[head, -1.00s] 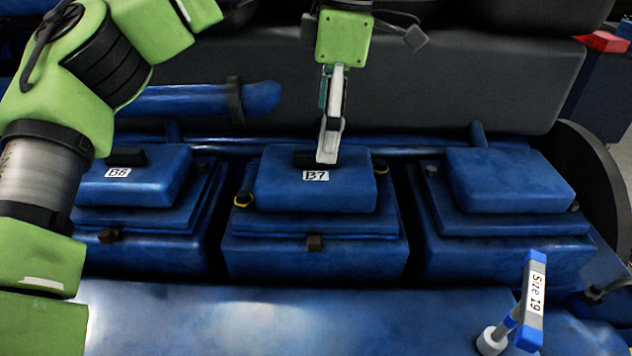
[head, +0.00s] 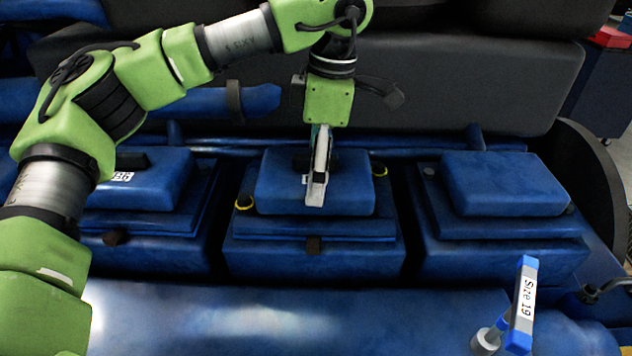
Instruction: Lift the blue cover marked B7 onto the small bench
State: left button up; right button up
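The blue cover B7 (head: 345,192) sits on the middle blue block, level with the covers on either side. Its label is mostly hidden behind the fingers of my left gripper (head: 318,178), and a dark handle (head: 300,160) shows partly behind them. The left gripper points down at the cover's top, in front of the handle from this view. Its fingers overlap in the picture, so I cannot tell how far apart they are or whether they touch the handle. The small bench is not recognisable in view. My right gripper is not in view.
A cover with a handle (head: 150,185) is at left, a plain blue cover (head: 505,183) at right. Yellow-ringed fasteners (head: 244,203) flank B7. A "Size 19" tool (head: 523,305) stands front right. A dark grey long housing (head: 450,85) runs behind.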

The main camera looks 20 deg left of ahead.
pick_arm(q)
jog(key=c, duration=0.4)
jog(key=shift+r, duration=0.1)
jog(key=shift+r+b, duration=0.35)
jog(key=shift+b, duration=0.2)
notch_tip(320, 180, up, 3)
jog(key=shift+s+f+b, duration=0.1)
jog(key=shift+f+b, duration=0.05)
jog(key=shift+b, duration=0.55)
jog(key=s+r, duration=0.2)
jog(key=s+d+r, duration=0.1)
jog(key=s+r, duration=0.1)
jog(key=r, duration=0.1)
jog(key=shift+d+r+b, duration=0.1)
jog(key=shift+b, duration=0.25)
jog(key=s+d+r+p, duration=0.2)
jog(key=s+r+p, duration=0.2)
jog(key=s+r, duration=0.5)
jog(key=shift+d+r, duration=0.15)
jog(key=shift+d, duration=0.2)
